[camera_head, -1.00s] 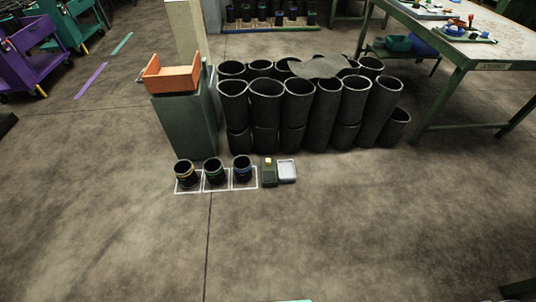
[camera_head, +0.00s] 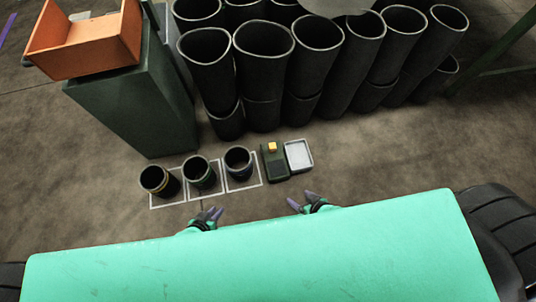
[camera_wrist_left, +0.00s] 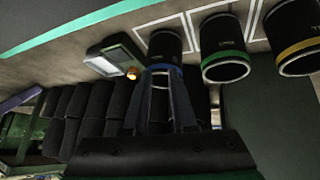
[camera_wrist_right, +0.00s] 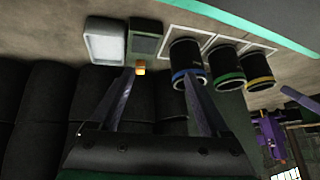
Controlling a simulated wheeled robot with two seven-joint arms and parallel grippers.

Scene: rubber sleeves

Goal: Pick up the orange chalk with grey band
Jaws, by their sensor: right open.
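A small orange block-like piece, seemingly the orange chalk (camera_head: 272,147), sits on top of a dark green box (camera_head: 275,165) on the floor. I cannot make out a grey band. It also shows in the right wrist view (camera_wrist_right: 140,69) and the left wrist view (camera_wrist_left: 132,73). My right gripper (camera_head: 301,199) is open and empty, on the near side of the box and a little right of it. My left gripper (camera_head: 210,214) is open and empty, on the near side of the cups and apart from them.
A grey-white tray (camera_head: 298,155) stands right of the box. Three black cups with yellow (camera_head: 159,182), green (camera_head: 199,174) and blue (camera_head: 239,163) bands stand left, in white floor outlines. Large black tubes (camera_head: 264,60) and a green pedestal (camera_head: 145,110) with an orange bin (camera_head: 88,48) stand behind.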

